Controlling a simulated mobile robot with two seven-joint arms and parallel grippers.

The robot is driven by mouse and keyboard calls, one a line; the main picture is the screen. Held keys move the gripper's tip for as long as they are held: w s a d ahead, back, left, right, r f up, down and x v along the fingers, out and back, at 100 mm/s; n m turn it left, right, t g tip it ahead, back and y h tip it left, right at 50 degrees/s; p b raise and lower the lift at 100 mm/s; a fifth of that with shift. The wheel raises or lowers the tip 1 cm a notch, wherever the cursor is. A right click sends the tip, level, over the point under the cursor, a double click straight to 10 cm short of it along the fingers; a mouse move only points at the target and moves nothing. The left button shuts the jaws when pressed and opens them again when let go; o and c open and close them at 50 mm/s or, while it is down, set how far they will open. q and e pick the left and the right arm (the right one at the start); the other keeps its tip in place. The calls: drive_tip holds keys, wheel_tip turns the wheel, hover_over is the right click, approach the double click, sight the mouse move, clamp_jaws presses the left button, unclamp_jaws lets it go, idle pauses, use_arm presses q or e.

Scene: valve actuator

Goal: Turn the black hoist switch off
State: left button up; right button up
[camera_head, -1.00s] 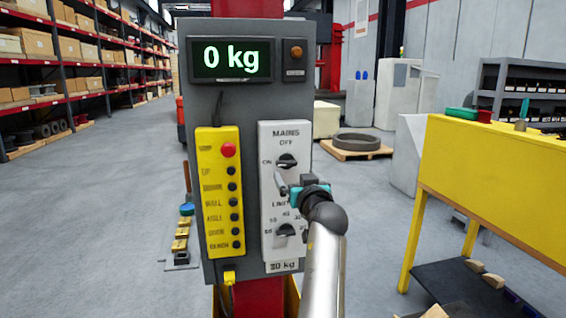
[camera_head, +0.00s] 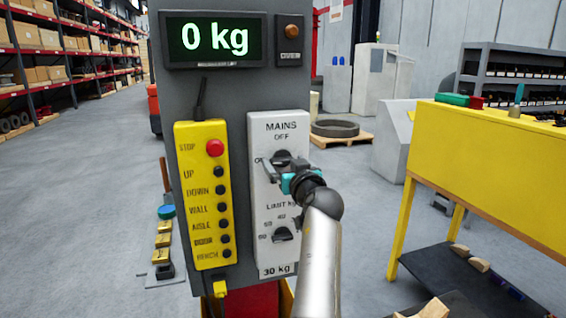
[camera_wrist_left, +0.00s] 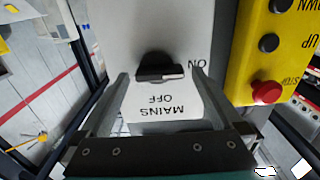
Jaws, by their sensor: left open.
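The black hoist switch is a rotary knob (camera_head: 280,157) on the white MAINS panel (camera_head: 264,140), with OFF printed above it and ON at its left, partly hidden. In the left wrist view, turned upside down, the knob (camera_wrist_left: 160,68) lies sideways with its white mark toward ON. My left gripper (camera_head: 271,172) is at the panel, just in front of and below the knob. In the wrist view its open fingers (camera_wrist_left: 159,80) stand on either side of the knob, with gaps between. I cannot tell how deep they reach. My right gripper is not in view.
A second black knob, the limit knob (camera_head: 283,234), sits lower on the panel. A yellow button box (camera_head: 204,215) with a red stop button (camera_head: 215,148) is beside it. A display (camera_head: 215,39) reads 0 kg. A yellow workbench (camera_head: 490,150) stands at right.

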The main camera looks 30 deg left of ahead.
use_arm(q)
drive_tip(key=shift+d, duration=0.1)
drive_tip(key=shift+c, duration=0.2)
drive_tip(key=shift+c, duration=0.8)
drive_tip(key=c, duration=1.1)
